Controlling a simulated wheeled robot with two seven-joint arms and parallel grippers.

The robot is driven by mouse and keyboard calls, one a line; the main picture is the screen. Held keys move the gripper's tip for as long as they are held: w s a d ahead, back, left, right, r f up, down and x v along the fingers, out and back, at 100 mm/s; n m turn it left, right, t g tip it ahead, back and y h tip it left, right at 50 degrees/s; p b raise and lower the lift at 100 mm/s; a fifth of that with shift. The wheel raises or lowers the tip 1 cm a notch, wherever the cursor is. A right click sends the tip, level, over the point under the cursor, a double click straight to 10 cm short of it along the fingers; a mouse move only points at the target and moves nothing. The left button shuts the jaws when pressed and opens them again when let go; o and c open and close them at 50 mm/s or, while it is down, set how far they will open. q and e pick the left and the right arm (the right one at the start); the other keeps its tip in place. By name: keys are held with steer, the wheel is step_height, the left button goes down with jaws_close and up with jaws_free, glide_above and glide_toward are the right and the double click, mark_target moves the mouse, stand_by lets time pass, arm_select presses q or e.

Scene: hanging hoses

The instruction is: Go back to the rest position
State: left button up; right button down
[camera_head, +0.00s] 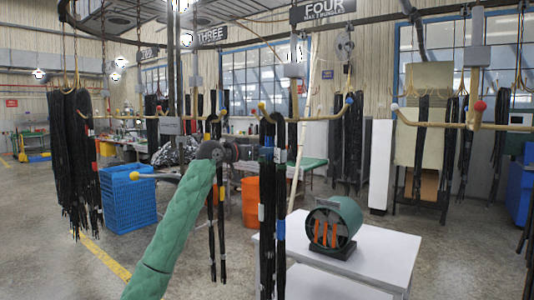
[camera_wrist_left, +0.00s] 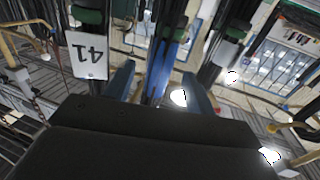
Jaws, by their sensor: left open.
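My left arm, in a green quilted sleeve, reaches up from the bottom of the head view. Its gripper (camera_head: 252,152) is at the upper part of black hanging hoses (camera_head: 267,215), partly hidden by them. In the left wrist view the gripper (camera_wrist_left: 160,82) is open, with a blue finger on each side. A dark hose with a blue band (camera_wrist_left: 157,62) shows between the fingers; I cannot tell whether it touches them. My right gripper is not in view.
A white table (camera_head: 380,255) with a green round holder (camera_head: 333,225) stands at the right front. A blue crate (camera_head: 127,198) and a thick hose bundle (camera_head: 73,160) are at left. An orange bin (camera_head: 251,200) stands behind. Overhead hooks and a rail carry more hoses.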

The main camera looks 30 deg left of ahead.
arm_select(q)
steer(key=shift+b+v, duration=0.55)
steer(key=shift+v, duration=1.55)
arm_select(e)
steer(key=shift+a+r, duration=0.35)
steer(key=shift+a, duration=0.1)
arm_select(q)
steer(key=shift+d+r, duration=0.1)
